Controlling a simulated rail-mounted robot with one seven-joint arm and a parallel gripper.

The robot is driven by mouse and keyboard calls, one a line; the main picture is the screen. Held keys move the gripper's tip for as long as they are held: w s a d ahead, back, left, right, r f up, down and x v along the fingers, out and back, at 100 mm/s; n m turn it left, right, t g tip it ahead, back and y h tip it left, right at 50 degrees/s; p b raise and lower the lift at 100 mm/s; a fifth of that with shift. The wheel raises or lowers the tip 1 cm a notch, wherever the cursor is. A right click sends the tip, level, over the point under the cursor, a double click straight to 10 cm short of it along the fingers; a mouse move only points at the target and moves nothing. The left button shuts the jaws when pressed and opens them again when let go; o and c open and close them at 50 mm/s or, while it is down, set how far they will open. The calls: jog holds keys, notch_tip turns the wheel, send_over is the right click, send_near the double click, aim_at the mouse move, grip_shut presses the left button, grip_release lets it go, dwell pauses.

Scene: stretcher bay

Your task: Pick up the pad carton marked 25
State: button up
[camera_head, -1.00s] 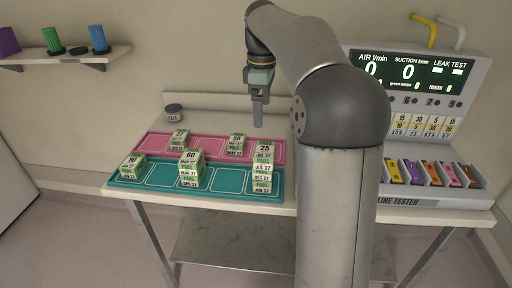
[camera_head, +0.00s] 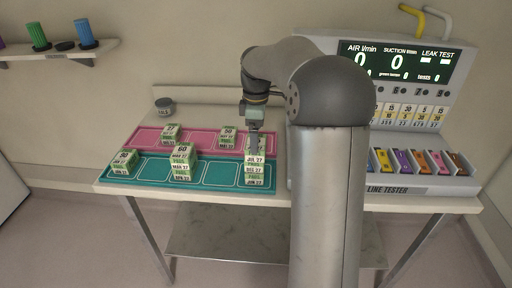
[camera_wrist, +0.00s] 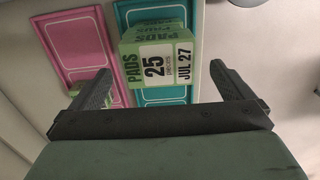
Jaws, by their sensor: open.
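The pad carton marked 25 (camera_wrist: 158,70) is white and green with JUL 27 on its label. In the wrist view it shows between my two fingers and beyond their tips, at the top of a stack. In the head view this stack (camera_head: 255,175) stands at the right end of the teal tray (camera_head: 222,176), and my gripper hides the 25 label. My gripper (camera_head: 253,148) points down just above the stack, open and empty; it also shows in the wrist view (camera_wrist: 165,88). I cannot tell whether the fingers reach the carton's sides.
The pink tray (camera_head: 195,141) lies behind, with a carton marked 50 (camera_head: 227,137) near my gripper. Cartons marked 60 (camera_head: 183,160) and 90 (camera_head: 124,161) stand on the teal tray. The line tester (camera_head: 410,192) is at the right.

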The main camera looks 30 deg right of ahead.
notch_tip(320, 180, down, 4)
jog(key=shift+w+f+p, duration=0.1)
jog(key=shift+p, duration=0.2)
jog(key=c, duration=1.1)
